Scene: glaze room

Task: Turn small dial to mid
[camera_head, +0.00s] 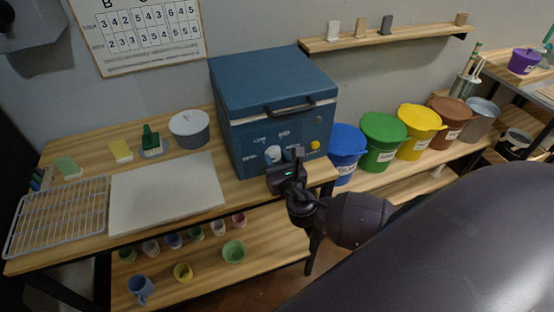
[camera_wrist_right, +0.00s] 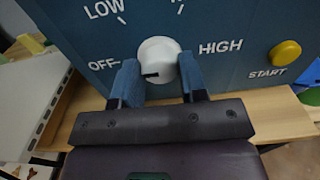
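The white dial (camera_wrist_right: 158,61) is on the dark blue front of a kiln-like box (camera_head: 232,133). Its dark mark points left, near the OFF label (camera_wrist_right: 103,64). LOW (camera_wrist_right: 104,9) and HIGH (camera_wrist_right: 221,47) labels surround it; another label is cut off at the top. My right gripper (camera_wrist_right: 160,82) has one finger on each side of the dial. I cannot tell whether both fingers press on it. In the head view the right gripper (camera_head: 286,160) is in front of the panel and partly covers it.
A yellow START button (camera_wrist_right: 285,53) sits right of the dial. The box stands on a wooden bench with a white board (camera_head: 165,195) and a wire rack (camera_head: 58,215) on the left. Blue (camera_head: 345,145) and green (camera_head: 382,135) buckets stand close on the right.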

